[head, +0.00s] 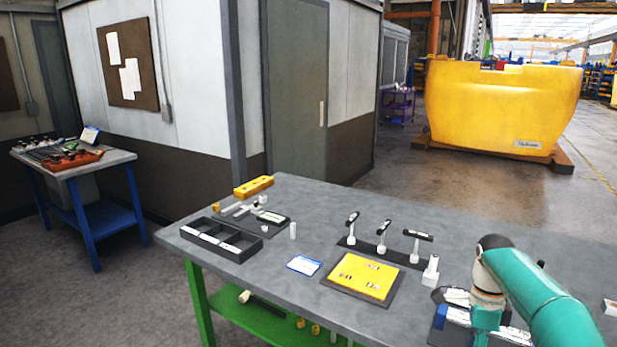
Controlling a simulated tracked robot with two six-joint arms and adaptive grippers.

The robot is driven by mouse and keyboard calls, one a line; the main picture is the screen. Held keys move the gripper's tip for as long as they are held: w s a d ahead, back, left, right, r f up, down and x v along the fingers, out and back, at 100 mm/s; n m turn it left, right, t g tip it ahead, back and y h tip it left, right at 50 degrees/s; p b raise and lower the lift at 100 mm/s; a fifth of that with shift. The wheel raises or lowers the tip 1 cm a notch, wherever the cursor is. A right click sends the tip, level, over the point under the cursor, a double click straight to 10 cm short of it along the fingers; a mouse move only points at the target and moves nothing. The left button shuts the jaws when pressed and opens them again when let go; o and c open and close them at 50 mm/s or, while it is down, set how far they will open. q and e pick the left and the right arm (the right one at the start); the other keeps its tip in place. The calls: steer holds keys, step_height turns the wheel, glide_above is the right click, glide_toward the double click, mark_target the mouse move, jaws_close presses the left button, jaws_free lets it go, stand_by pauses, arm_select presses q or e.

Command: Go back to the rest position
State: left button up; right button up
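My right arm (545,300) comes in from the lower right, teal with a dark joint cap, over the right part of the grey table (250,283). Its wrist bends down and leaves the picture at the bottom edge, and I see no fingers of the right gripper. My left arm and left gripper are not in view.
On the table are a black divided tray (222,240), a yellow plate (362,276) on a dark base, a black rack with upright stamp-like tools (383,250), a blue-white card (304,265) and a yellow block (253,186). My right arm partly covers a blue-and-white item (458,316).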

steer(key=s+a+f+n+g+y, duration=0.1)
steer(key=s+a+f+n, duration=0.1)
steer(key=s+a+f, duration=0.35)
steer(key=s+a+f+n+g, duration=0.1)
steer(key=s+a+f+n, duration=0.1)
steer(key=f, duration=0.6)
steer(key=s+a+f+n+y, duration=0.1)
steer(key=s+a+f+n, duration=0.1)
steer(key=s+a+f, duration=0.3)
steer(key=s+a+f+n+t+y, duration=0.1)
steer(key=s+a+f+n, duration=0.4)
steer(key=s, duration=0.4)
steer(key=s+a+f+n+t+y, duration=0.1)
steer(key=s+a+f+n, duration=0.45)
steer(key=s, duration=0.35)
steer(key=w+n+t, duration=0.2)
steer(key=w+d+n, duration=0.1)
steer(key=w+n, duration=0.1)
steer(key=shift+r+t, duration=0.3)
steer(key=shift+t, duration=0.1)
